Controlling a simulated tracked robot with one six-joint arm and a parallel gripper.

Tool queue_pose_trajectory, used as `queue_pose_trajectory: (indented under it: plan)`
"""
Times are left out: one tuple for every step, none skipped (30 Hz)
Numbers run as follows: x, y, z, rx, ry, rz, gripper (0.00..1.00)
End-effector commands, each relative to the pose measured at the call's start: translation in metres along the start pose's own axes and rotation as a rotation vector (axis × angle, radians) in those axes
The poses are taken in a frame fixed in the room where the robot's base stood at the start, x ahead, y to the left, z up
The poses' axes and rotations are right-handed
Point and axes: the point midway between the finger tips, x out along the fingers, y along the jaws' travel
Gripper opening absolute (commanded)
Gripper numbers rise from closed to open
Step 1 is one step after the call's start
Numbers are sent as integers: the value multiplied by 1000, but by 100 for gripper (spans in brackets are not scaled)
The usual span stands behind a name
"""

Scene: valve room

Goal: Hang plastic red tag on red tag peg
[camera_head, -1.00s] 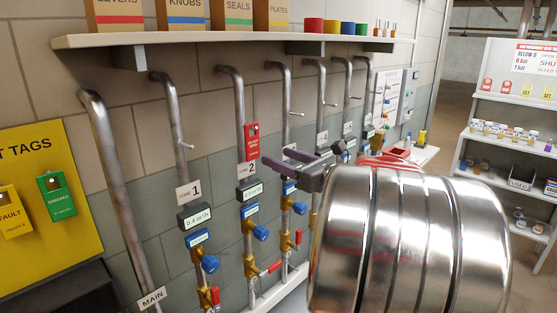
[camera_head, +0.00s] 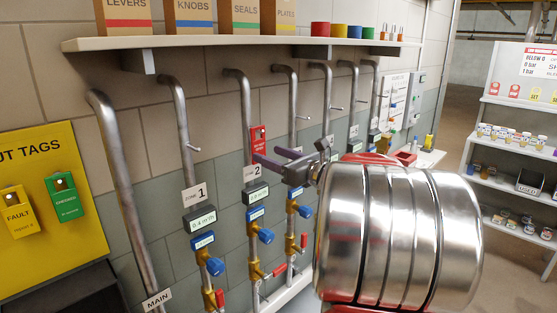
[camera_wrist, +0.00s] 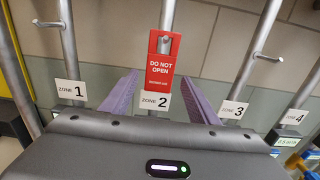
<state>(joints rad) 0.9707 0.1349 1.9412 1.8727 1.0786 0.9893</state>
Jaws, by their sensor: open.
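The red tag (camera_wrist: 161,62), lettered "DO NOT OPEN", hangs upright at the zone 2 pipe, just above the zone 2 label (camera_wrist: 155,100). A peg tip (camera_wrist: 164,42) shows in the slot at its top. In the head view the tag (camera_head: 258,139) is partly hidden behind my gripper (camera_head: 268,157). My gripper is open; in the wrist view its two purple fingers (camera_wrist: 157,90) stand on either side of the tag's lower end, with gaps between fingers and tag. Bare pegs show on the zone 1 pipe (camera_head: 192,148) and zone 3 pipe (camera_wrist: 265,57).
Pipes with blue knobs (camera_head: 265,236) and red levers (camera_head: 279,270) stand close below and beside my gripper. A shelf (camera_head: 230,42) with boxes runs above. A yellow tag board (camera_head: 30,225) is at left, shelving (camera_head: 505,150) at right.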

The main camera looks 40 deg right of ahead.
Motion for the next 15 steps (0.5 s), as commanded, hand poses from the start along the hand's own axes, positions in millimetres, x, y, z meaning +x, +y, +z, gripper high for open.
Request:
queue_pose_trajectory:
  plan:
    - [5,1,0,0,0,2,55]
    - [8,1,0,0,1,2,55]
    - [11,1,0,0,1,2,55]
    - [13,0,0,0,1,1,55]
    - [16,0,0,0,1,1,55]
    - [19,0,-1,0,1,2,55]
    - [22,1,-1,0,1,2,55]
    - [24,1,0,0,1,2,55]
    - [28,0,0,0,0,1,55]
    - [30,0,0,0,0,1,55]
    - [32,0,0,0,0,0,55]
    - [36,0,0,0,0,1,55]
    - [38,1,0,0,1,1,55]
    - [41,1,-1,1,1,2,55]
    - [44,0,-1,0,1,2,55]
